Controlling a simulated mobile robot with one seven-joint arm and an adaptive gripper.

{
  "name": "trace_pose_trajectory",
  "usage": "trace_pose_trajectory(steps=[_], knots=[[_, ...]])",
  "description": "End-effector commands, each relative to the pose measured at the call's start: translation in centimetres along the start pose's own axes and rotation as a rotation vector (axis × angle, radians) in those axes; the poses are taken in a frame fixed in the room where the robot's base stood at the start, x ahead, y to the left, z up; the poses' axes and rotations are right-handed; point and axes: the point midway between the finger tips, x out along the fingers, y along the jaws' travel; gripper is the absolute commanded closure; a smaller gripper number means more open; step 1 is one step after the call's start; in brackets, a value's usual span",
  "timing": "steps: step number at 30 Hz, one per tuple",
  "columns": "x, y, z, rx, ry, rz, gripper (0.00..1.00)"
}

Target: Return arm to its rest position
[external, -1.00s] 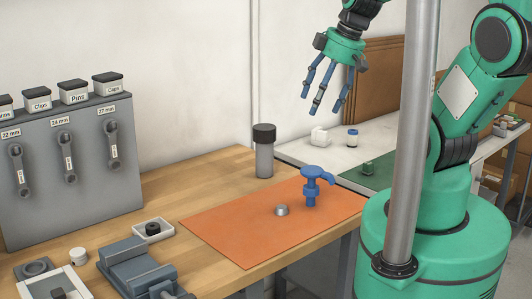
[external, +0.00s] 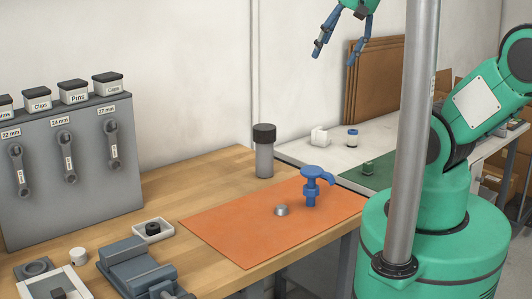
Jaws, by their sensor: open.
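My gripper (external: 335,55) is at the top of the external view, high above the benches and in front of the wall. Its blue fingers are spread and empty, pointing down. Its palm is partly cut off by the top edge. My green arm (external: 475,100) is bent at the right, behind a grey pole. The links between the elbow and the gripper are out of view. Nothing touches the gripper.
An orange mat (external: 240,225) on the wooden bench holds a blue pump-like part (external: 312,185) and a small metal cap (external: 281,210). A dark-lidded cylinder (external: 264,150) stands behind. The grey pole (external: 410,130) rises before my arm. Brown boards (external: 378,85) lean on the wall.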

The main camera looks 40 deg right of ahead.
Motion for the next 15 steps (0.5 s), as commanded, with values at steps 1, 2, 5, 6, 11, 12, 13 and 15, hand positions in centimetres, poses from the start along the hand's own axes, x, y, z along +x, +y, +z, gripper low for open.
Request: trace_pose_trajectory(steps=[1, 2, 5, 6, 11, 12, 13, 15], knots=[[0.0, 0.0, 0.0, 0.000, 0.000, 0.000, 0.31], [0.0, 0.0, 0.0, 0.000, 0.000, 0.000, 0.31], [0.3, 0.0, 0.1, 0.000, 0.000, 0.000, 0.31], [0.6, 0.0, 0.3, -0.001, 0.000, 0.000, 0.31], [1.8, 0.0, 0.9, -0.001, 0.000, 0.000, 0.31], [2.0, 0.0, 1.1, -0.001, 0.000, -0.001, 0.31], [2.1, 0.0, 1.1, -0.001, 0.000, -0.001, 0.31], [2.2, 0.0, 1.1, -0.001, 0.000, -0.001, 0.31]])
